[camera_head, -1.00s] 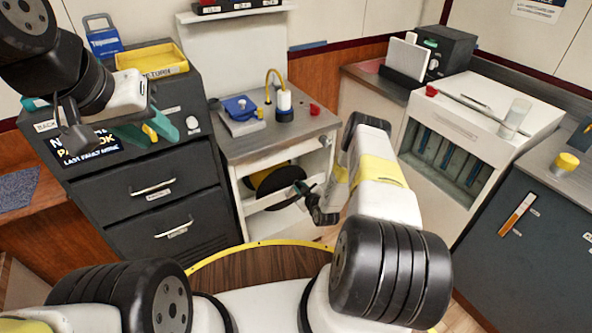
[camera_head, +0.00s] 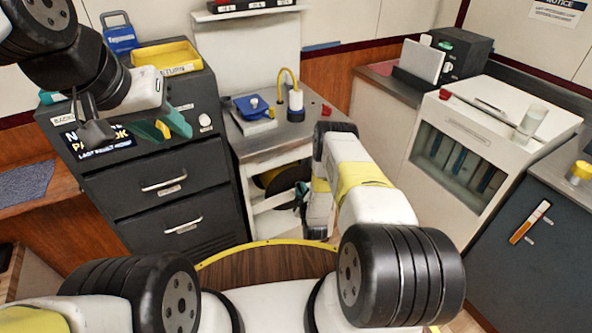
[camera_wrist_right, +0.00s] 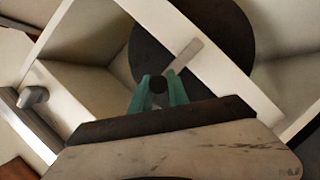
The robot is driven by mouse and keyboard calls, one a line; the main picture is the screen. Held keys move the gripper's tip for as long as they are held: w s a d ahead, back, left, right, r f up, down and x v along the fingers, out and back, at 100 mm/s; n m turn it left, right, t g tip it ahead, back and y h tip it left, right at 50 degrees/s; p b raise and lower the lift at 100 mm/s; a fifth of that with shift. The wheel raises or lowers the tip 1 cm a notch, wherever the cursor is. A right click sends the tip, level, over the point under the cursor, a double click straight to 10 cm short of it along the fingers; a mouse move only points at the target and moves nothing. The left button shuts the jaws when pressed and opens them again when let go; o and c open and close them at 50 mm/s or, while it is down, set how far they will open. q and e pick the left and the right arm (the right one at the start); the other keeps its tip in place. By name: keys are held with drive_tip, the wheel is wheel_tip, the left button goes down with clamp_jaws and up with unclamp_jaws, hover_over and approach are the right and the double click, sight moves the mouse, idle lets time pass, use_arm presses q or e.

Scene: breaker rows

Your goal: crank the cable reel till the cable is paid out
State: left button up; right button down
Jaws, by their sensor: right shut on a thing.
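The cable reel (camera_head: 277,180), a dark drum with a yellow inner part, sits in the open bay under the grey-topped bench. My right arm partly hides it in the head view. In the right wrist view the reel (camera_wrist_right: 222,32) is a dark disc with a pale crank arm (camera_wrist_right: 184,56). My right gripper (camera_wrist_right: 158,86) is shut on the crank's dark knob (camera_wrist_right: 158,84), one teal finger on each side. In the head view this gripper (camera_head: 302,194) is mostly hidden by its wrist.
A dark drawer cabinet (camera_head: 150,205) with a yellow tray (camera_head: 167,57) stands left of the bench (camera_head: 262,140). The bench top holds a blue device (camera_head: 252,106) and a yellow-hosed canister (camera_head: 295,104). A white cabinet (camera_head: 480,140) stands right. Bay walls lie close around my right gripper.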

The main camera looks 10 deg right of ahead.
drive_tip(key=shift+s, duration=0.1)
drive_tip(key=c, duration=1.3)
unclamp_jaws()
drive_tip(key=shift+o, duration=0.2)
drive_tip(key=v, duration=0.7)
drive_tip(key=shift+s, duration=0.35)
drive_tip(key=shift+s, duration=0.1)
